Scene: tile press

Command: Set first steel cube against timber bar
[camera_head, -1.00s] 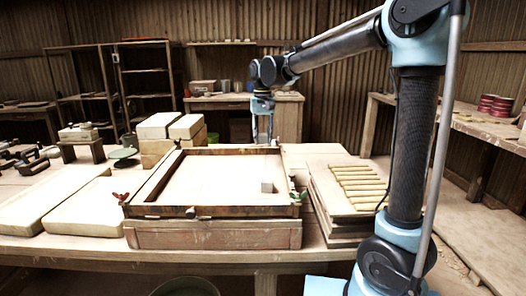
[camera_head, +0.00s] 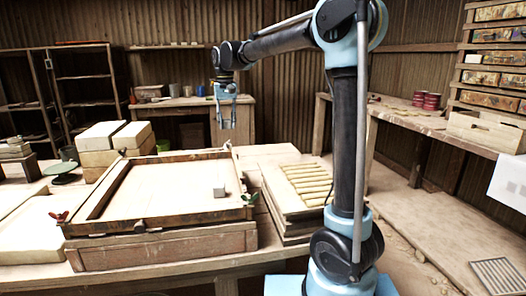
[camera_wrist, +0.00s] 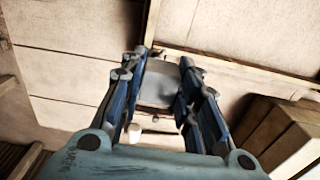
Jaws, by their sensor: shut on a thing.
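A small grey steel cube (camera_head: 218,191) sits on the pale floor of the wooden press frame (camera_head: 190,217), near its front right corner. My gripper (camera_head: 227,125) hangs above the back right of the frame, clear of it and pointing down. In the wrist view my gripper (camera_wrist: 160,90) is shut on a grey block (camera_wrist: 158,83), which looks like another steel cube. The frame's timber sides meet at a corner beyond it in the wrist view. I cannot single out a separate timber bar. The fingers hide the held block's sides.
A stack of boards with tan strips (camera_head: 306,183) lies right of the frame. Pale blocks (camera_head: 113,141) are piled at the back left, and a pale slab (camera_head: 35,228) lies at left. A side bench (camera_head: 400,112) with red tins stands at right.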

